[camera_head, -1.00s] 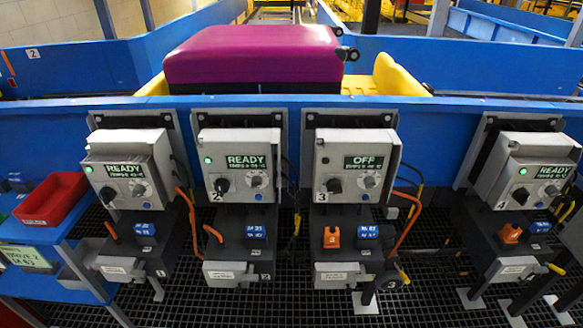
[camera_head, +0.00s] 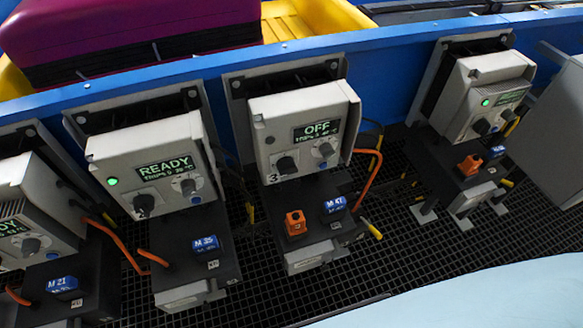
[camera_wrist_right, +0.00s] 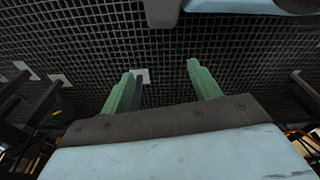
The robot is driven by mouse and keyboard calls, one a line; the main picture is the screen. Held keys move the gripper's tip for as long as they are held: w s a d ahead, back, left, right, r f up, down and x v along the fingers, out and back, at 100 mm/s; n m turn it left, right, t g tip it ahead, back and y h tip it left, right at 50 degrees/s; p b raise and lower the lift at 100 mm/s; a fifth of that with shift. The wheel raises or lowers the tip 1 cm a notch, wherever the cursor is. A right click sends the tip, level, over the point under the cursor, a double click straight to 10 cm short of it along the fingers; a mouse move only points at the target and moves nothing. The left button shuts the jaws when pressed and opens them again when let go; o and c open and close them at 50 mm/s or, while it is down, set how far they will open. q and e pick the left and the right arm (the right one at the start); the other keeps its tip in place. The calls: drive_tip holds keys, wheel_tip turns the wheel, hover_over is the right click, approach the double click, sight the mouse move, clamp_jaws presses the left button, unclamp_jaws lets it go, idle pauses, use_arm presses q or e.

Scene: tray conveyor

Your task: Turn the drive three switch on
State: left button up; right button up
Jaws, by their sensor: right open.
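The drive three box (camera_head: 305,122) is a grey cabinet in the middle of the head view, marked 3. Its screen (camera_head: 317,130) reads OFF and its round lamp looks dark. No gripper shows in the head view; the left one is out of sight.
Drive two's box (camera_head: 150,165), reading READY with a green lamp, stands to the left. Another lit box (camera_head: 487,95) stands right. Orange (camera_head: 295,222) and blue (camera_head: 334,205) plugs sit below drive three. A purple suitcase (camera_head: 130,30) lies behind the blue rail (camera_head: 395,50). Grating covers the floor.

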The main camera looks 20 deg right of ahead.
drive_tip(key=w+a+r+t+y, duration=0.15)
drive_tip(key=w+r, duration=0.25)
drive_tip(key=r, duration=0.6)
drive_tip(key=w+a+r+n+t, duration=0.1)
drive_tip(key=w+a+r, duration=0.15)
drive_tip(key=r, duration=0.75)
drive_tip(key=w+a+r+t+y, duration=0.15)
drive_tip(key=w+r, duration=0.35)
drive_tip(key=r, duration=0.5)
drive_tip(key=m+t+h, duration=0.2)
drive_tip(key=m+t, duration=0.1)
drive_tip(key=t, duration=0.9)
approach(290, 173)
drive_tip(key=w, duration=0.9)
drive_tip(key=shift+a+b, duration=0.3)
drive_tip(key=shift+a, duration=0.05)
use_arm(q)
drive_tip(key=shift+w+a+f, duration=0.3)
drive_tip(key=shift+w+a, duration=0.1)
drive_tip(key=shift+w, duration=0.15)
use_arm(e)
drive_tip(key=shift+w, duration=0.5)
